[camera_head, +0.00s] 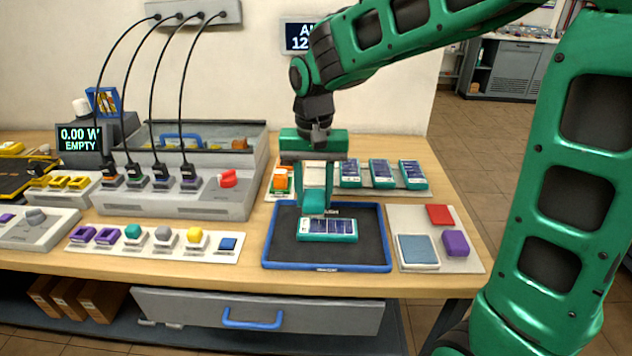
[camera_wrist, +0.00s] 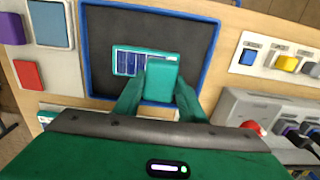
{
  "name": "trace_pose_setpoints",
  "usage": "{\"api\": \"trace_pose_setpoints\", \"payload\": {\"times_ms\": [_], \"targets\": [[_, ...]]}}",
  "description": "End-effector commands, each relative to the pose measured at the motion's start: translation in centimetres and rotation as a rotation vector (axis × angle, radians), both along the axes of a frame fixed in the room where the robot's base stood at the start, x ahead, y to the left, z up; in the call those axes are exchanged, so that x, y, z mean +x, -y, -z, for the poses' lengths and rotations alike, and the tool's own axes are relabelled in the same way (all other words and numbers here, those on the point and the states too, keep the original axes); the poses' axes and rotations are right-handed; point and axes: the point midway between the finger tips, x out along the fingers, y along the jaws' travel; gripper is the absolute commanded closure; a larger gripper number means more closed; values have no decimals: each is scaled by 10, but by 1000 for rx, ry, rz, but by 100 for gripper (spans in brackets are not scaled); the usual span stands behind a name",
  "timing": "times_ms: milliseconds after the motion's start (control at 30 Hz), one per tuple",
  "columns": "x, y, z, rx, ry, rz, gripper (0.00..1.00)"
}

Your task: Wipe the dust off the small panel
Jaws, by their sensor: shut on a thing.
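The small panel (camera_head: 328,230), with dark blue cells in a teal frame, lies flat on the blue-rimmed dark tray (camera_head: 326,268). It also shows in the wrist view (camera_wrist: 127,62), where its right end is partly hidden. My gripper (camera_head: 315,192) points down over the tray, shut on a teal block (camera_head: 315,205), which looks like a wiping pad. The block (camera_wrist: 161,80) covers part of the panel in the wrist view. I cannot tell whether it touches the panel. I cannot make out dust on the cells.
Several similar panels stand on a board (camera_head: 432,192) behind the tray. A pale board (camera_head: 420,274) at right carries a red block (camera_head: 440,214), a purple block (camera_head: 456,243) and a grey-blue pad (camera_head: 418,250). A grey charger (camera_head: 170,203) with cables and a strip of knobs (camera_head: 150,249) stand left.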

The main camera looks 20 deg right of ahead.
Motion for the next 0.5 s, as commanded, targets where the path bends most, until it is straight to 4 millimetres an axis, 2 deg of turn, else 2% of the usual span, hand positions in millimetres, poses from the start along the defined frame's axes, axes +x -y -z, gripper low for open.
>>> {"api": "trace_pose_setpoints", "payload": {"times_ms": [233, 500], "targets": [[1, 2, -22, 1, 1, 2, 84], [0, 4, -29, 0, 0, 6, 84]]}}
